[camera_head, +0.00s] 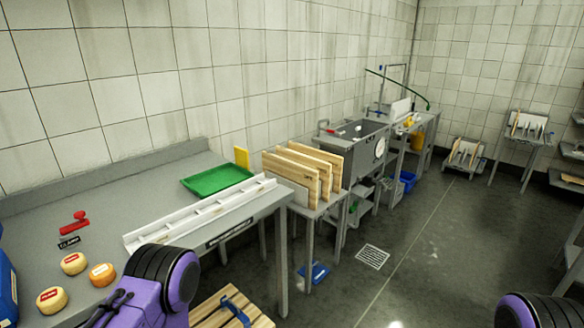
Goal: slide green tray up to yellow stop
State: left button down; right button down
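The green tray (217,179) lies flat and empty on the grey table, near its far right end. The yellow stop (241,157) is a small upright yellow plate just beyond the tray's far right corner, close to the wall. From this angle I cannot tell whether the tray and the stop touch. A purple and black part of my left arm shows at the bottom left, in front of the table. A part of my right arm shows at the bottom right corner. Neither gripper's fingers are in view.
A white slotted rail (200,214) runs along the table's front edge, right of the tray. Several cheese wheels (74,263) and a red stamp (74,221) lie on the left. Wooden boards (304,172) stand past the table's end. A wooden pallet (232,309) lies on the floor.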

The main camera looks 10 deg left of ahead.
aim_at(206, 184)
jog(key=z, duration=0.55)
jog(key=i, duration=1.85)
jog(key=u, duration=2.25)
